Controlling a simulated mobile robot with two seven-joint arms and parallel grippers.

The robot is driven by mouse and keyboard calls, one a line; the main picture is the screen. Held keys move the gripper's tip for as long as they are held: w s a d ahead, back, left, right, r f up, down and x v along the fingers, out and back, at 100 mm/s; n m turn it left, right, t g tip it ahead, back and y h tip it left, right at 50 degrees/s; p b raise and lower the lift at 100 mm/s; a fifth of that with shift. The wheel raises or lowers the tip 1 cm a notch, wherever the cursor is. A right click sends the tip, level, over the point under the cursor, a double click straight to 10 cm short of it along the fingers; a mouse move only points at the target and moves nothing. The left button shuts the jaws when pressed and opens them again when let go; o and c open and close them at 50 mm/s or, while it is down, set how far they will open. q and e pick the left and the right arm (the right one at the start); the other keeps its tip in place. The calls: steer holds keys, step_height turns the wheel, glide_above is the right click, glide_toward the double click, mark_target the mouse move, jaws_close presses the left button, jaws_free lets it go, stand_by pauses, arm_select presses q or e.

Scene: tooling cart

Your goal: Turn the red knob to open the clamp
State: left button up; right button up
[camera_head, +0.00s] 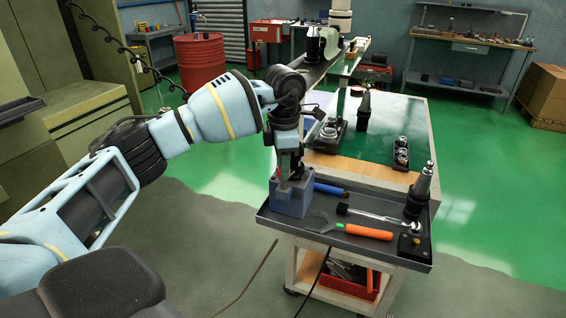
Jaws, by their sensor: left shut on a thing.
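My left arm comes in from the left and bends down over the tooling cart's tray. My left gripper (291,172) points down at the top of a blue-grey clamp block (292,198) on the tray's left end. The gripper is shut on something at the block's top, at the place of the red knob. My right gripper is not in view.
Behind is a green-topped surface (375,145) with more holders. A red drum (200,62) stands behind my arm.

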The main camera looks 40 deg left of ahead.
arm_select(q)
steer(key=m, duration=0.3)
steer(key=shift+m, duration=0.4)
steer(key=m, duration=0.2)
steer(key=shift+m, duration=0.3)
steer(key=m, duration=0.5)
steer(key=shift+m, duration=1.8)
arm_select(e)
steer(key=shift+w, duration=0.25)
arm_select(q)
steer(key=o, duration=1)
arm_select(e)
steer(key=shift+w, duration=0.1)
